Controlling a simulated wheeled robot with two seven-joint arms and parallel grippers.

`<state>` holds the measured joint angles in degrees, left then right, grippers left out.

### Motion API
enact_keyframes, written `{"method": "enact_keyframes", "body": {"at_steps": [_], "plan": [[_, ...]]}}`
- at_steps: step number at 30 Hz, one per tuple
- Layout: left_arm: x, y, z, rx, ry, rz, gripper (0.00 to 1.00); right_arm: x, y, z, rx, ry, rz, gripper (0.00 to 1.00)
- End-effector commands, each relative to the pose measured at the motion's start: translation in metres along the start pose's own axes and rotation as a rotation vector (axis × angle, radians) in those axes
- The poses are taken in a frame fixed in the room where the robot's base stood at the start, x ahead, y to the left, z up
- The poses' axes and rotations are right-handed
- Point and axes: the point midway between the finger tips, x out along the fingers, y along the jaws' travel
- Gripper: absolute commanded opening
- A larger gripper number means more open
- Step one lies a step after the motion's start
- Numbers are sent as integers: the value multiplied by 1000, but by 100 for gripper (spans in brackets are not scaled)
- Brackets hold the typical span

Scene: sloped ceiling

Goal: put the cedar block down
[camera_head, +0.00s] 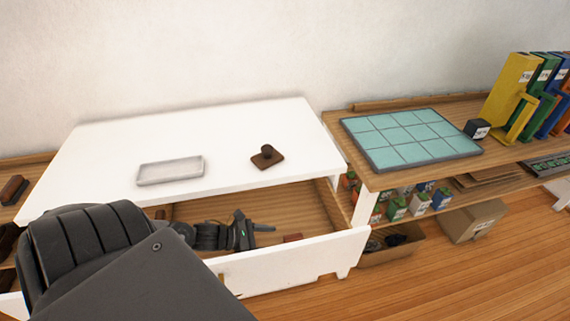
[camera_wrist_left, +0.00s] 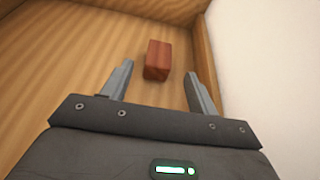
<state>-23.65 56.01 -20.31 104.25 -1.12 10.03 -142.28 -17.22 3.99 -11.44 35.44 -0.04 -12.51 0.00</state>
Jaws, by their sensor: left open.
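The cedar block (camera_wrist_left: 158,60), a small reddish-brown block, lies on the wooden bottom of the open drawer. In the head view it shows as a small reddish piece (camera_head: 292,238) in the drawer's right part. My left gripper (camera_wrist_left: 160,85) is open, its two fingers apart. The block lies just ahead of the fingertips, between their lines, and I cannot tell from these views whether it touches them. In the head view my left gripper (camera_head: 268,228) reaches into the drawer (camera_head: 310,258). My right gripper is not in view.
The white desk top (camera_head: 225,135) above the drawer bears a light tray (camera_head: 170,170) and a dark brown stamp-like object (camera_head: 267,157). At the right, a wooden shelf holds a teal tiled panel (camera_head: 410,138), binders (camera_head: 510,95) and small boxes. Drawer walls stand close around the gripper.

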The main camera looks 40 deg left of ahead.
Motion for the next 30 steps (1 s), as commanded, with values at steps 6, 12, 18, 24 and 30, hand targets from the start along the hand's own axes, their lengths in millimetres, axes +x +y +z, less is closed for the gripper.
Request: {"method": "enact_keyframes", "body": {"at_steps": [6,12,18,24,30], "plan": [[-31,0,2,0,2,1,60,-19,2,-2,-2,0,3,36],[-36,0,0,1,0,1,60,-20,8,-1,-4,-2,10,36],[-36,0,0,1,-1,1,60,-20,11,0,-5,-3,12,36],[-36,0,0,1,-1,1,60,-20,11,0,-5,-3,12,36],[-38,1,6,9,-11,-9,60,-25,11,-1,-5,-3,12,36]]}}
